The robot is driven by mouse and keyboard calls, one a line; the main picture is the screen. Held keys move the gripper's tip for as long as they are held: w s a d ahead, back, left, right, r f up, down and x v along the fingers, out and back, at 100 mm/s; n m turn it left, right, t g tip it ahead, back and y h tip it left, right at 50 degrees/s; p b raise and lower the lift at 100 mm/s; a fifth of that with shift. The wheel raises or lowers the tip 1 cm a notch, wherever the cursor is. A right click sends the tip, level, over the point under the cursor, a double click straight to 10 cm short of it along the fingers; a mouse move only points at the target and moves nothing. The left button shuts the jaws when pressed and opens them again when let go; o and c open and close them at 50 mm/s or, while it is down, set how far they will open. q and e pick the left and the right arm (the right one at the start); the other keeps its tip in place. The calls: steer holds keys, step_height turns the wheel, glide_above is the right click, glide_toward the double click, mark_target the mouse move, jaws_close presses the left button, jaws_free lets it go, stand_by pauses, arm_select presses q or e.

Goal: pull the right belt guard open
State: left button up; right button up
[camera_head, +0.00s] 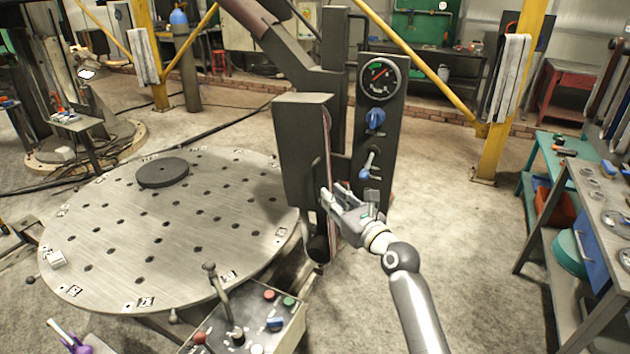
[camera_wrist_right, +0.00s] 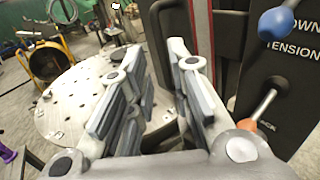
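The belt guard (camera_head: 302,150) is a dark grey upright box cover on the left side of the machine column. A slim dark upright handle (camera_head: 318,180) is on its front. The red-edged belt (camera_head: 327,135) shows along its right side, and also in the right wrist view (camera_wrist_right: 203,30). My right gripper (camera_head: 334,195) is just right of the handle, fingers pointing toward the guard. In the right wrist view its two fingers (camera_wrist_right: 155,100) are spread apart, and the guard (camera_wrist_right: 177,22) is beyond them. Contact with the handle cannot be told. My left gripper is out of view.
A panel (camera_head: 388,130) right of the guard carries a gauge (camera_head: 379,77), a blue knob (camera_head: 375,119) and a blue-ended lever (camera_head: 366,172), close to my gripper. A round perforated table (camera_head: 180,225) fills the left. A control box (camera_head: 255,325) stands in front.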

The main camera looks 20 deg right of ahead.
mark_target(316, 182)
steer(key=w, duration=0.6)
steer(key=w+a, duration=0.1)
steer(key=w, duration=0.2)
steer(key=shift+w+p, duration=0.2)
steer(key=shift+p, duration=0.1)
jaws_close()
